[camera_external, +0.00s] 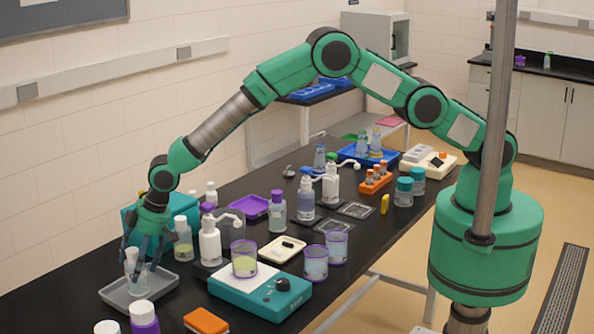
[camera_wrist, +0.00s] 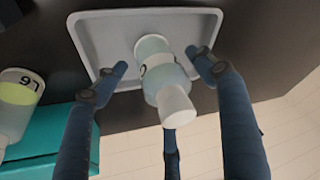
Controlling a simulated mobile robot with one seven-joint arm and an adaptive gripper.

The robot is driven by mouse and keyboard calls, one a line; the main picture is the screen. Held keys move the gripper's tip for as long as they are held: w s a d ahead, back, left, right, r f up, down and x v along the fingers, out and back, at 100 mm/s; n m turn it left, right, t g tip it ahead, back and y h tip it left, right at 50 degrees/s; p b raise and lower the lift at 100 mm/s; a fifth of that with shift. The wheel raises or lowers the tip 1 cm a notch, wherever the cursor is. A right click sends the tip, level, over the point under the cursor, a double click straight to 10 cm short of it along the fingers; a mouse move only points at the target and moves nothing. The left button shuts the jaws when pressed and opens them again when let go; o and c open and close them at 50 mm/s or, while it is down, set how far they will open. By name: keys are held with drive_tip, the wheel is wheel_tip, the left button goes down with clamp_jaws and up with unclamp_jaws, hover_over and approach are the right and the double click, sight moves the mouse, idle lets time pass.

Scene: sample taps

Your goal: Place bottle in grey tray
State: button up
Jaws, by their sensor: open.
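A small pale bottle with a white cap (camera_wrist: 160,72) is at the grey tray (camera_wrist: 100,38), and its base appears to rest on the tray floor. In the external view the bottle (camera_external: 131,268) is partly hidden by my fingers, over the grey tray (camera_external: 160,284) at the table's near left. My gripper (camera_external: 138,256) reaches down around the bottle. In the wrist view the dark blue fingers of my gripper (camera_wrist: 157,64) are spread, with visible gaps between the left and right fingertips and the bottle.
A teal box (camera_wrist: 52,145) and a bottle with yellowish liquid (camera_external: 183,243) stand close by the tray. A white pump bottle (camera_external: 210,245) and a teal scale (camera_external: 255,299) are to the right. White-capped bottles (camera_external: 143,317) and an orange block (camera_external: 206,321) are in front.

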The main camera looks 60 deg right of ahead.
drive_tip(key=v, duration=1.1)
drive_tip(key=shift+r, duration=0.3)
drive_tip(key=shift+s, duration=0.1)
idle(0.3)
drive_tip(key=shift+d, duration=0.1)
